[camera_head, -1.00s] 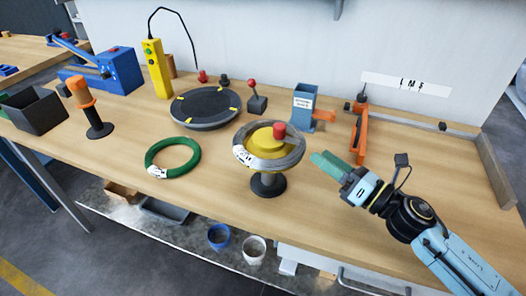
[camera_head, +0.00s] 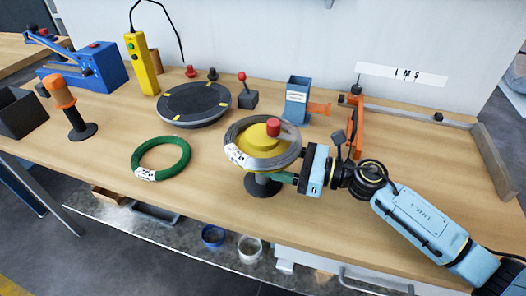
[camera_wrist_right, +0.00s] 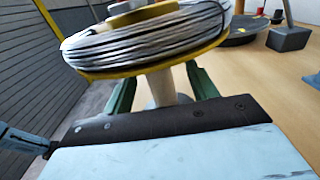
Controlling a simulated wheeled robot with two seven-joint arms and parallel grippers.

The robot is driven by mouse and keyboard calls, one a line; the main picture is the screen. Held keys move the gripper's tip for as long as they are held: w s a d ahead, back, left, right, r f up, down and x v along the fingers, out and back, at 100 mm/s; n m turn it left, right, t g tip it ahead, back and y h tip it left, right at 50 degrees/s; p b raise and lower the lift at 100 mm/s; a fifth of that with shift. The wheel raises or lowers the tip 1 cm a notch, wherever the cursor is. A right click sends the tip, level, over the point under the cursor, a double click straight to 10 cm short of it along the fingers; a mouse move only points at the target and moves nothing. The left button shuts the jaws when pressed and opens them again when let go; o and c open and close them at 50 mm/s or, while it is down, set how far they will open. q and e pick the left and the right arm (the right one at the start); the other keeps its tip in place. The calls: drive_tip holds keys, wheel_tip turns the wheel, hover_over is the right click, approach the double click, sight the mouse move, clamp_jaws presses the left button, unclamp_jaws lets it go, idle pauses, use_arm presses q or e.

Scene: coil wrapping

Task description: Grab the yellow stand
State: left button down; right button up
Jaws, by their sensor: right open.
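The yellow stand (camera_head: 256,146) is upright near the front edge of the bench, with a dark round base, a post and a red knob on top. A grey wire coil (camera_head: 236,132) lies around its yellow top. My right gripper (camera_head: 281,178) is at the post from the right, just below the coil. In the right wrist view its green fingers (camera_wrist_right: 162,95) are open on either side of the pale post (camera_wrist_right: 168,88), under the yellow disc. I cannot tell whether a finger touches the post. My left gripper is not in view.
A green coil (camera_head: 161,158) lies left of the stand. A dark turntable (camera_head: 194,103) is behind, with a red-knobbed lever box (camera_head: 247,97) and a blue dispenser (camera_head: 297,101) to its right. An orange-handled post (camera_head: 70,105) stands at left.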

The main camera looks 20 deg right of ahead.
sight(255, 154)
drive_tip(key=p+x, duration=0.1)
drive_tip(key=x, duration=0.4)
drive_tip(key=shift+s+a+r, duration=0.1)
drive_tip(key=shift+c, duration=0.5)
clamp_jaws()
drive_tip(key=shift+r, duration=0.2)
